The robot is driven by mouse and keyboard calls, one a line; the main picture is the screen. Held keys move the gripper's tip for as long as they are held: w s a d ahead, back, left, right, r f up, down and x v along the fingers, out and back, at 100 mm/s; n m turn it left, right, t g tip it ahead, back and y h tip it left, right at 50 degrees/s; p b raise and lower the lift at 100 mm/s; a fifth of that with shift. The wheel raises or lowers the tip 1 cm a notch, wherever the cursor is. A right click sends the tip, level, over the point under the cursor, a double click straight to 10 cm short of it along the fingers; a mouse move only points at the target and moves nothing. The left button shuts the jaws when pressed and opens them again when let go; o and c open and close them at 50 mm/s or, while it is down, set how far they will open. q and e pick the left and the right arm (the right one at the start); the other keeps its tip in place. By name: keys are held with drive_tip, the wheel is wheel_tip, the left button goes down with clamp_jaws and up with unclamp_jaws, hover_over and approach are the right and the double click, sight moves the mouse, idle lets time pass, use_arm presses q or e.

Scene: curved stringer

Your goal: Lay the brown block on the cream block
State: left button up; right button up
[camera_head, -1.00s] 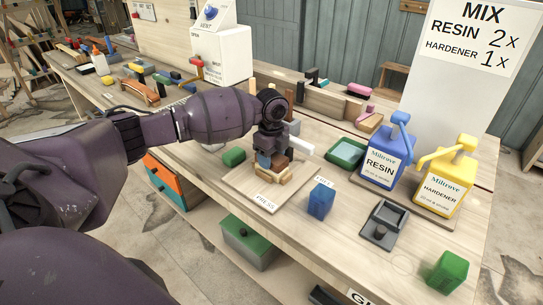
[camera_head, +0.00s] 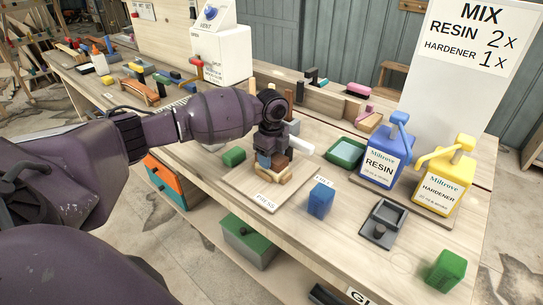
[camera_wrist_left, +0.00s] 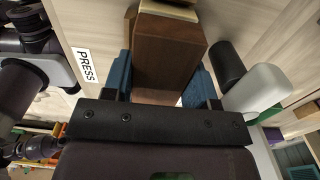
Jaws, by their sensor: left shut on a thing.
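My left gripper (camera_head: 272,161) is over the board marked PRESS (camera_head: 239,186), shut on the brown block (camera_head: 281,164). In the left wrist view the brown block (camera_wrist_left: 170,50) sits between the two blue finger pads (camera_wrist_left: 160,80). The cream block (camera_head: 272,176) lies on the board just below the brown block in the head view. A strip of cream (camera_wrist_left: 170,10) shows past the brown block's far end in the wrist view. I cannot tell whether the two blocks touch. My right gripper is not in view.
A blue block (camera_head: 321,200) stands right of the board. A green block (camera_head: 234,156) is at its back left. A green tray (camera_head: 346,152), the resin jug (camera_head: 383,168), the hardener jug (camera_head: 441,186) and a dark grey tray (camera_head: 383,224) stand to the right.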

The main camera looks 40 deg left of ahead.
use_arm(q)
drive_tip(key=shift+f, duration=0.3)
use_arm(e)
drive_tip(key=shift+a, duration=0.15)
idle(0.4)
use_arm(q)
drive_tip(key=o, duration=1.3)
drive_tip(key=shift+o, duration=0.2)
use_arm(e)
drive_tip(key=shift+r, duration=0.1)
use_arm(q)
drive_tip(key=shift+r+p, duration=0.7)
drive_tip(key=shift+r, duration=0.5)
drive_tip(key=shift+r+p, duration=0.7)
drive_tip(key=shift+r, duration=0.35)
drive_tip(key=shift+r+p, duration=1.45)
drive_tip(key=shift+r, duration=0.35)
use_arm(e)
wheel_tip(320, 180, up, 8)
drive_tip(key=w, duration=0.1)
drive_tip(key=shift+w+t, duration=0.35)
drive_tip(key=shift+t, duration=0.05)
use_arm(q)
drive_tip(key=shift+f, duration=0.1)
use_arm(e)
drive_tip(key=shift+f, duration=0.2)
